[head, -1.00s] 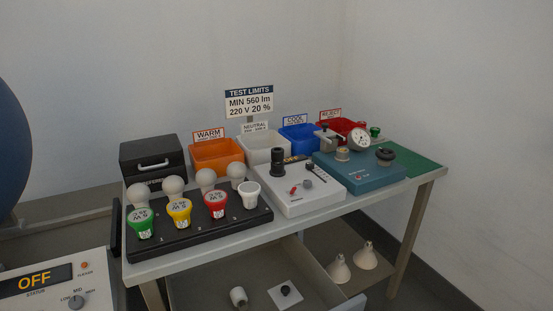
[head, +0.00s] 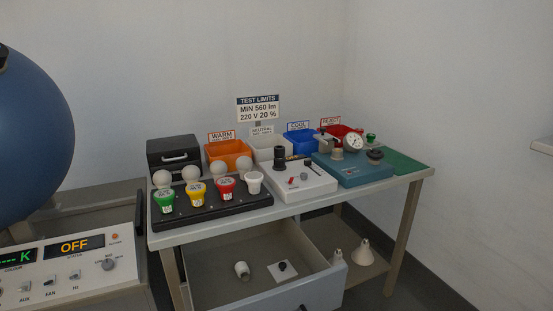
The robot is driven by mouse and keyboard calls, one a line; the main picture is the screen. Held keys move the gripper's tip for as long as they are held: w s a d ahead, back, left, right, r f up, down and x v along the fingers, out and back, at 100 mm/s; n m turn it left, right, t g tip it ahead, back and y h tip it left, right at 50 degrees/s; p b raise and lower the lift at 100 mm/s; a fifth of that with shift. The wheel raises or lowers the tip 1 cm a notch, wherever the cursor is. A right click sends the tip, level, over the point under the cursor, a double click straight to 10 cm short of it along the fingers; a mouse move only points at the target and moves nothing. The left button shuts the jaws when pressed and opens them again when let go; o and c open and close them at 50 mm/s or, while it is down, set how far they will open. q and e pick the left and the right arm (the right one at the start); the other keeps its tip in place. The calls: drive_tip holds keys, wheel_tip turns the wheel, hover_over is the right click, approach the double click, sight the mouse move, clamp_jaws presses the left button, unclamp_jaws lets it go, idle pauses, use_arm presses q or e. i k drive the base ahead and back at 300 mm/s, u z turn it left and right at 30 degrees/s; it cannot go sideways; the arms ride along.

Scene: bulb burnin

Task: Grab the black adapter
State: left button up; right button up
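A small black round piece (head: 282,266), which may be the black adapter, sits on a white square plate in the open drawer (head: 215,296) under the table. A taller black cylindrical piece (head: 279,158) stands on the white tester box (head: 300,192); I cannot tell for sure which of the two is the adapter. A white cylindrical piece (head: 242,270) lies in the drawer to the left of the plate. Neither of my grippers is in view.
Bulbs in green, yellow, red and white bases fill a black rack (head: 215,214). Orange (head: 228,151), white, blue and red bins stand behind. A blue device (head: 352,174) is at right. White cones (head: 362,254) rest on the lower shelf. A control panel (head: 75,265) and large blue sphere (head: 35,130) are left.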

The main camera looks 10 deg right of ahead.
sight(279, 150)
drive_tip(key=u, duration=3.7)
drive_tip(key=k, duration=2.6)
drive_tip(key=z, duration=1.55)
